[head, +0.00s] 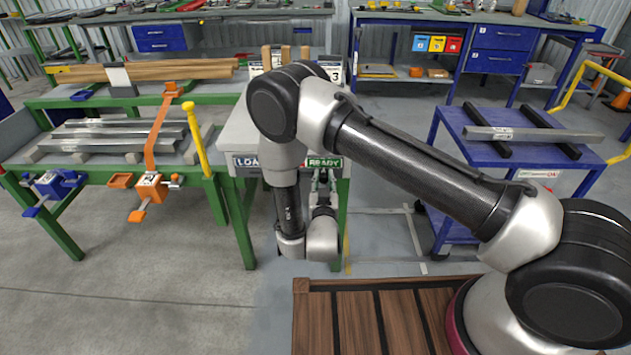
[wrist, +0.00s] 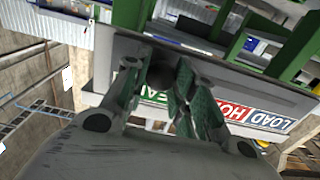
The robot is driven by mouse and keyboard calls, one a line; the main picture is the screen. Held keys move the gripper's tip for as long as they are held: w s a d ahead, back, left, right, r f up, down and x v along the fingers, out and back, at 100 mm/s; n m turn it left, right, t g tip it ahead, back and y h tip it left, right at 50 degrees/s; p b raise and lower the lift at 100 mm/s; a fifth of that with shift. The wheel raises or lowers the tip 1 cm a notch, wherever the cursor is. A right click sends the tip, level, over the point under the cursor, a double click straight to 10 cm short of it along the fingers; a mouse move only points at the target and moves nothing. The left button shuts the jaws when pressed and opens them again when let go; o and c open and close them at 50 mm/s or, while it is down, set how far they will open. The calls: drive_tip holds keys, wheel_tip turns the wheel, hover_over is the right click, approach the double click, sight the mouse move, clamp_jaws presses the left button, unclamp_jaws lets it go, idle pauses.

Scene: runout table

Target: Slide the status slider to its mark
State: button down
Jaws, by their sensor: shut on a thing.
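The status panel on the front edge of the grey-topped table shows a blue LOAD label (head: 248,162), a red label mostly hidden by my arm, and a green READY label (head: 324,162). The wrist view shows the blue LOAD (wrist: 271,121), red HO… (wrist: 238,108) and part of the green label (wrist: 153,95). My gripper (head: 322,175) is at the READY end. In the wrist view my gripper (wrist: 158,70) is shut on the dark slider knob (wrist: 159,78), in front of the green label. The fingers hide much of the knob, and I cannot pick out a separate mark.
A green table (head: 232,215) with steel bars, an orange clamp (head: 150,187) and a yellow handle (head: 197,150) stands to the left. A blue cart (head: 453,128) with a bar on it stands to the right. Open floor (head: 130,300) lies at front left.

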drive_tip(key=shift+d, duration=0.3)
drive_tip(key=c, duration=1.1)
unclamp_jaws()
drive_tip(key=shift+c, duration=0.2)
drive_tip(key=shift+s, duration=0.15)
drive_tip(key=s, duration=0.7)
drive_tip(key=shift+s, duration=0.15)
drive_tip(key=shift+a, duration=0.15)
